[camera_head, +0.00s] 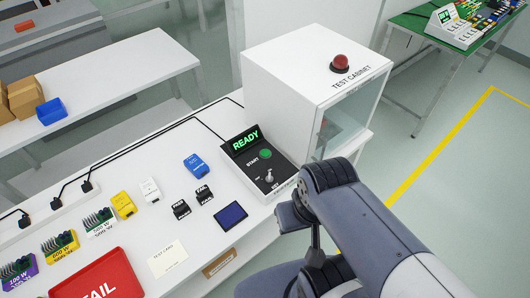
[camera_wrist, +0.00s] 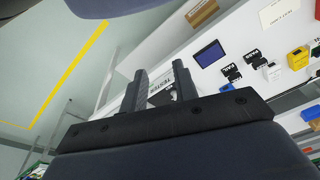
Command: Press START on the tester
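The tester (camera_head: 281,172) is a box with a black sloping top at the right end of the white bench, beside the test cabinet. Its display (camera_head: 245,140) reads READY in green. The green START button (camera_head: 265,154) is below the display, and a toggle switch (camera_head: 269,175) stands nearer the front. In the wrist view, my gripper (camera_wrist: 158,78) shows two dark fingers apart, with nothing held between them. Part of the tester's lettered front shows between and beside the fingers; the button cannot be made out there. In the head view my arm is right of the tester and the fingertips are hidden.
The white test cabinet (camera_head: 290,75) with a red dome (camera_head: 339,64) stands close behind the tester. A blue-screened pad (camera_head: 231,215), black PASS and FAIL blocks, a blue part (camera_head: 196,166) and a red FAIL tray (camera_head: 95,275) lie to the left. Open floor is at right.

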